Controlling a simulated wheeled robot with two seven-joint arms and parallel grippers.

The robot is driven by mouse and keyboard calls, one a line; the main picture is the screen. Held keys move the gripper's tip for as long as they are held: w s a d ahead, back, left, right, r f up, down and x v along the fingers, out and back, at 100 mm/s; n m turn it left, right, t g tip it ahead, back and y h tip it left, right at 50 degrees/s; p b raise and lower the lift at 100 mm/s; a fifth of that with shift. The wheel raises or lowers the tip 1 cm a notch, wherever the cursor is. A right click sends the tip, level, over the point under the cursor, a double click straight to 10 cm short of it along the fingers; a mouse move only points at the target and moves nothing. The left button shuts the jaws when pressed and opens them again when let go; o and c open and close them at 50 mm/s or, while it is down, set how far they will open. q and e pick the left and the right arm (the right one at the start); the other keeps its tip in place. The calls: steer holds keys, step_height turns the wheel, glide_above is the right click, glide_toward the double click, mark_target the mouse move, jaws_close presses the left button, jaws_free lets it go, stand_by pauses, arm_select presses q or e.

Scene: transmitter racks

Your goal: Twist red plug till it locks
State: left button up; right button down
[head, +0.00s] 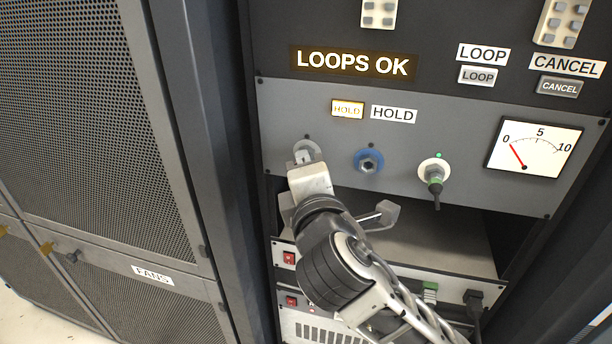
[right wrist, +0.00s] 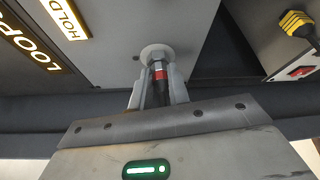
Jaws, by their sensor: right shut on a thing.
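The red plug (right wrist: 159,73) has a dark body with a red band and shows in the right wrist view between my gripper's fingers. Its front end meets a pale round socket (right wrist: 157,52) on the grey panel. I cannot tell whether it is locked. My right gripper (right wrist: 159,88) is shut on the plug. In the head view my right gripper (head: 307,162) is at the leftmost socket (head: 314,147) and hides the plug. My left gripper is not in view.
The HOLD button (head: 347,109) and LOOPS OK sign (head: 352,63) are lit. A yellow-and-black plug (right wrist: 298,23) shows in the right wrist view.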

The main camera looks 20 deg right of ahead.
steer(key=m+b, duration=0.1)
steer(key=b, duration=0.1)
steer(key=m+t+b, duration=0.1)
steer(key=m+b, duration=0.1)
steer(key=shift+f, duration=0.3)
steer(key=shift+r, duration=0.1)
steer(key=c, duration=1.3)
jaws_free()
steer(key=shift+o, duration=0.2)
